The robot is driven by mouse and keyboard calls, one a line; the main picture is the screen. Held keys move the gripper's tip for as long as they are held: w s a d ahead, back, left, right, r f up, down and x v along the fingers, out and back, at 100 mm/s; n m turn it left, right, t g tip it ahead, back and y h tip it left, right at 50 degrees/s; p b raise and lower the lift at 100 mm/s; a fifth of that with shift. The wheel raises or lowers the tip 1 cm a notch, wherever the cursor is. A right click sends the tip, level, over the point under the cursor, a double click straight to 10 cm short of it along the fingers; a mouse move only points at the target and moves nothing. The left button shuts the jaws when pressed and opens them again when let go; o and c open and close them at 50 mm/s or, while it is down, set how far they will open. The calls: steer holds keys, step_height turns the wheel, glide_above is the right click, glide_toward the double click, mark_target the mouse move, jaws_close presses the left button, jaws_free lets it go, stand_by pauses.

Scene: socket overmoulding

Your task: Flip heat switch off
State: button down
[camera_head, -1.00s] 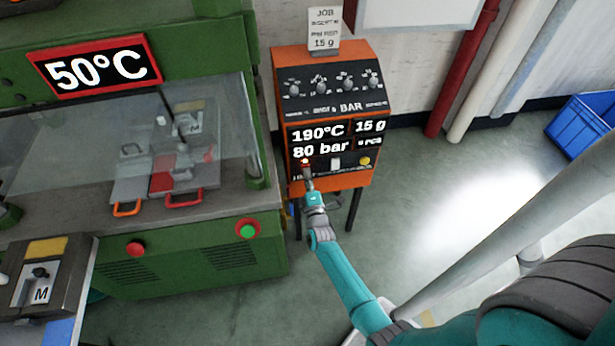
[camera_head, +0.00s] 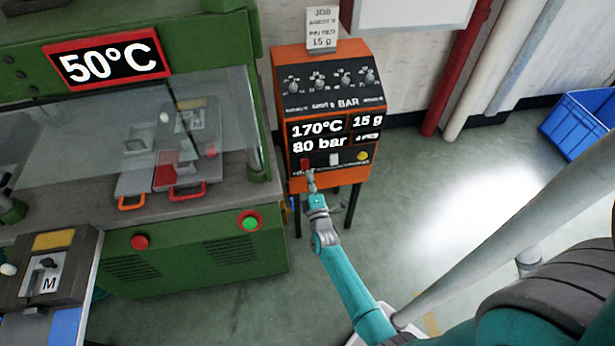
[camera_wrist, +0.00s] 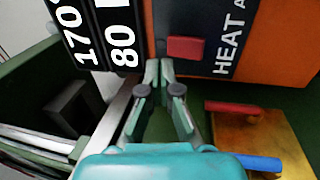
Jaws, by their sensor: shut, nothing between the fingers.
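The heat switch is a red rocker (camera_head: 306,164) at the lower left of the orange control box (camera_head: 283,62). In the wrist view the red switch (camera_wrist: 186,48) sits beside the word HEAT on a dark panel, and no glow shows on it. My gripper (camera_head: 311,176) is just below the switch in the head view. In the wrist view my gripper (camera_wrist: 160,66) has its fingertips together and empty, close beside the switch. I cannot tell whether they touch it. The display (camera_head: 318,130) reads 170°C and 80 bar.
A white switch (camera_head: 334,159) and a yellow button (camera_head: 362,156) sit right of the heat switch. A green press (camera_head: 200,255) with a 50°C display (camera_head: 108,65) stands to the left. A blue crate (camera_head: 580,125) is on the floor at far right.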

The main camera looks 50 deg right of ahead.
steer(key=s+a+r, duration=0.1)
steer(key=s+a, duration=0.4)
steer(key=s, duration=0.2)
steer(key=shift+a+r, duration=0.15)
steer(key=shift+r, duration=0.25)
stand_by(0.3)
steer(key=s+a+r+m+y, duration=0.2)
steer(key=s+a+y, duration=0.2)
steer(key=s+a, duration=0.5)
steer(key=s+a+r+m+y, duration=0.2)
steer(key=s+a+m+y, duration=0.1)
steer(key=s+a, duration=0.6)
steer(key=s+a+r+m+y, duration=0.2)
steer(key=s+a+r, duration=0.1)
steer(key=s+r, duration=0.4)
steer(key=s+a+r+m+g+y, duration=0.1)
steer(key=s+a+r+m+y, duration=0.2)
steer(key=s+r, duration=0.3)
steer(key=shift+s+a+r+m, duration=0.3)
steer(key=shift+s+a+r, duration=0.05)
steer(key=shift+s+a, duration=0.1)
